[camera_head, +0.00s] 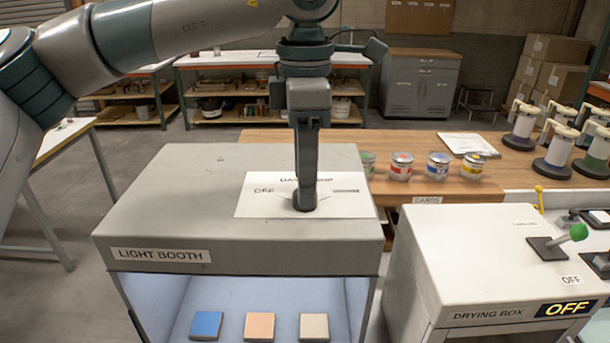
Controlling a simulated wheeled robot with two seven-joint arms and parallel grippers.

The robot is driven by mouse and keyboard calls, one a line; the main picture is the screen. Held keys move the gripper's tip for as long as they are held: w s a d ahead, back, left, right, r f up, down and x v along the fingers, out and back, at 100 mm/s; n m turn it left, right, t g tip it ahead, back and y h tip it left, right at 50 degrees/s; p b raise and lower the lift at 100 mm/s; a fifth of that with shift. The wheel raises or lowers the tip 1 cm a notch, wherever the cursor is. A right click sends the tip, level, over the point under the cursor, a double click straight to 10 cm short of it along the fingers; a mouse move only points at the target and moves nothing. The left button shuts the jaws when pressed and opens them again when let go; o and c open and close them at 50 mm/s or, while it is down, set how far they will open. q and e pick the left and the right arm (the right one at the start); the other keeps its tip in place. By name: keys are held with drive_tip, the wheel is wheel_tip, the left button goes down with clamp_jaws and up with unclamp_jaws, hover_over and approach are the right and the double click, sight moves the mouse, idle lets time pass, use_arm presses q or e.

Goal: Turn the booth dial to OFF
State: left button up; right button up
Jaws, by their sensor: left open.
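The light booth (140,225) is a grey box with a "LIGHT BOOTH" label and a bright, bluish-white interior. On its top lies a white dial plate (262,207) with "OFF" printed at the left and more words at the back and right, partly covered. My left gripper (304,198) points straight down at the middle of this plate, where the dial sits. The gripper hides most of the dial, so I cannot tell its pointer's direction or whether the fingers touch it. My left gripper is open, seen edge-on. My right gripper is out of view.
Blue, peach and beige tiles (260,326) lie inside the booth. A drying box (450,270) with a green-knobbed lever (575,233) and an "OFF" display stands at the right. Several paint cans (401,167) stand behind on a wooden counter (420,188).

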use_arm(q)
drive_tip(key=shift+f, duration=1)
drive_tip(key=shift+c, duration=0.6)
drive_tip(key=c, duration=0.9)
